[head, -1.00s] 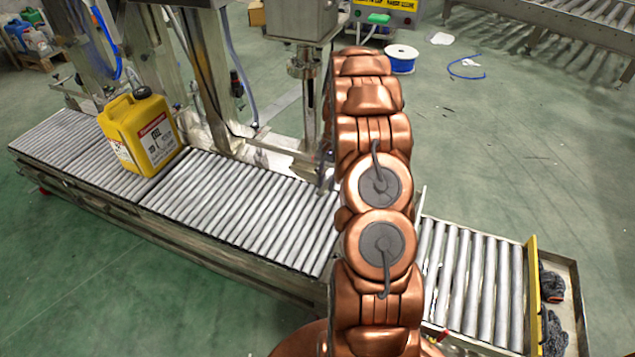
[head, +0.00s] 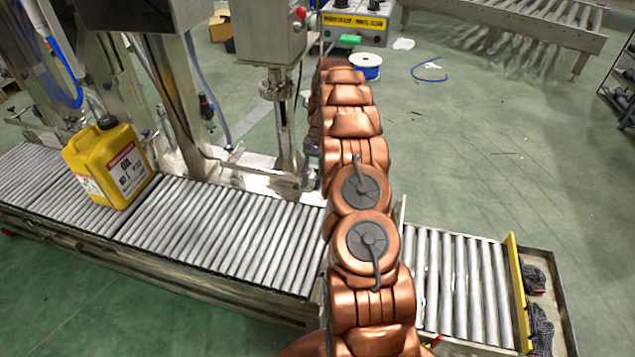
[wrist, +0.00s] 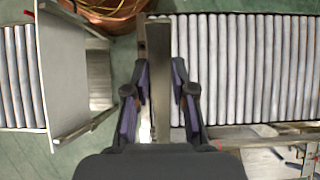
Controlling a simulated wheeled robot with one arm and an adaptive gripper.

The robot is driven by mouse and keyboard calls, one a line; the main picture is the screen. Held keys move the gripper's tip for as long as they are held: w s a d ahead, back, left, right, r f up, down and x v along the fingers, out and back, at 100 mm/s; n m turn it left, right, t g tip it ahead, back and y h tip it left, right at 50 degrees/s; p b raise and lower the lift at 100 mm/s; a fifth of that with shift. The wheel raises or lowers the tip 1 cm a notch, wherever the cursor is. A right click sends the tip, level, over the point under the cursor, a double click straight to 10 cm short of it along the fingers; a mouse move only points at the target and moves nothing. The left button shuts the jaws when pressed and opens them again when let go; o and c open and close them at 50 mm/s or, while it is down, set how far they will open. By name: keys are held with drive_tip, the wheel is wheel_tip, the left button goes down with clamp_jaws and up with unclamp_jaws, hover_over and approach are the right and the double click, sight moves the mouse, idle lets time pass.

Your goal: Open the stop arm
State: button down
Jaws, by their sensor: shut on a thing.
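In the wrist view, my gripper (wrist: 160,90) has its two dark, purple-padded fingers on either side of a narrow grey-brown metal bar, which I take for the stop arm (wrist: 155,60). The fingers are shut on the bar. The bar lies across the end of the roller conveyor (wrist: 240,65), along the ends of its rollers. In the head view my copper arm hides my gripper and most of the stop arm. The conveyor (head: 220,225) also shows there, left of my arm.
A yellow oil canister (head: 105,165) stands on the conveyor at the left. A metal post (head: 282,130) rises behind the rollers. A pale metal plate (wrist: 75,70) stands left of my gripper, before another roller section (wrist: 18,75). A yellow end stop (head: 517,290) is at right.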

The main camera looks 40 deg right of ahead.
drive_tip(key=shift+w+d+r, duration=0.1)
drive_tip(key=shift+d+r, duration=0.1)
drive_tip(key=shift+d, duration=0.05)
idle(0.4)
drive_tip(key=c, duration=1)
unclamp_jaws()
drive_tip(key=shift+o, duration=0.2)
drive_tip(key=shift+a, duration=0.1)
